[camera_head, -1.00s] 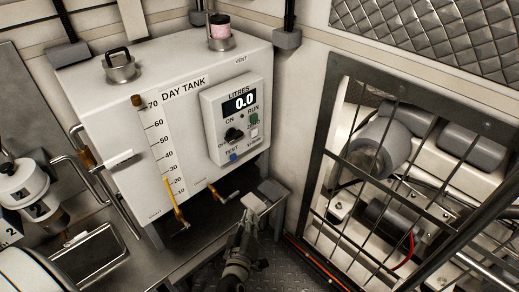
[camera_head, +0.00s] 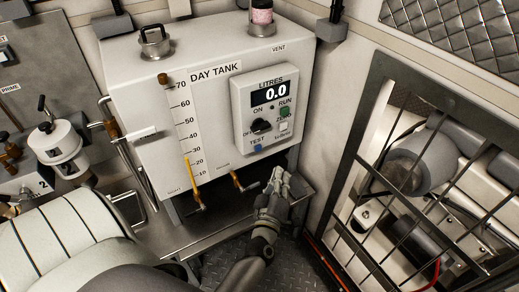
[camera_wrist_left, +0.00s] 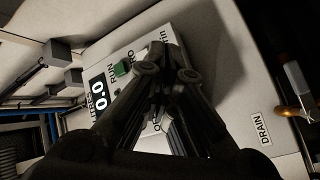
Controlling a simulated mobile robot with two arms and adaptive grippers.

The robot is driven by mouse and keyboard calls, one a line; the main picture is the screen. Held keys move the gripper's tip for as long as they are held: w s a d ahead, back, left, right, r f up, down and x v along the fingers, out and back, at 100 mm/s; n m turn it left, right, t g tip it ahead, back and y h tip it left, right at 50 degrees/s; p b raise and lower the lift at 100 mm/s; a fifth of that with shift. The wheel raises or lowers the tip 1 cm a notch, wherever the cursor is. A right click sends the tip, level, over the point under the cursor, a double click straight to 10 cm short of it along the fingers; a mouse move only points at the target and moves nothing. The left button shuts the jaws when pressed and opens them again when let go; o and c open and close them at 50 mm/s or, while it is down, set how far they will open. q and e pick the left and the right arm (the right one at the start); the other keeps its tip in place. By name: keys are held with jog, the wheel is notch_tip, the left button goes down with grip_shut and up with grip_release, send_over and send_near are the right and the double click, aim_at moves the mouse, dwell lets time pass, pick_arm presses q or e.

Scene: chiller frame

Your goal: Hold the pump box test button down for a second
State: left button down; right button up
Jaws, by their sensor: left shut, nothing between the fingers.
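The pump box (camera_head: 240,118) is a pale panel on the front of the day tank, with a display reading 0.0. The test button is hidden there. The green RUN button (camera_wrist_left: 122,68) shows left of the fingers. My right gripper is not in view.
The white day tank (camera_head: 150,100) stands over a metal bench. A drain valve (camera_head: 240,182) and a yellow-marked level gauge (camera_head: 187,165) lie left of my gripper. A barred guard frame (camera_head: 350,140) stands to the right, with machinery behind it.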

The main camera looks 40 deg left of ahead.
aim_at(258, 148)
pick_arm(q)
jog(key=w+a, duration=0.3)
jog(key=a, duration=0.4)
jog(key=shift+b, duration=0.4)
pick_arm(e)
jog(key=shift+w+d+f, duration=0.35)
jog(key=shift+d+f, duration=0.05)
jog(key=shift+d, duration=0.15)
pick_arm(q)
jog(key=shift+s+f, duration=0.1)
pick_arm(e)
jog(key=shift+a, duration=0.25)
pick_arm(q)
jog(key=shift+a, duration=0.1)
jog(key=shift+w+a, duration=0.2)
jog(key=shift+a, duration=0.1)
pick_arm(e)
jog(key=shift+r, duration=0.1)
pick_arm(q)
jog(key=shift+w+a, duration=0.15)
jog(key=shift+a, duration=0.3)
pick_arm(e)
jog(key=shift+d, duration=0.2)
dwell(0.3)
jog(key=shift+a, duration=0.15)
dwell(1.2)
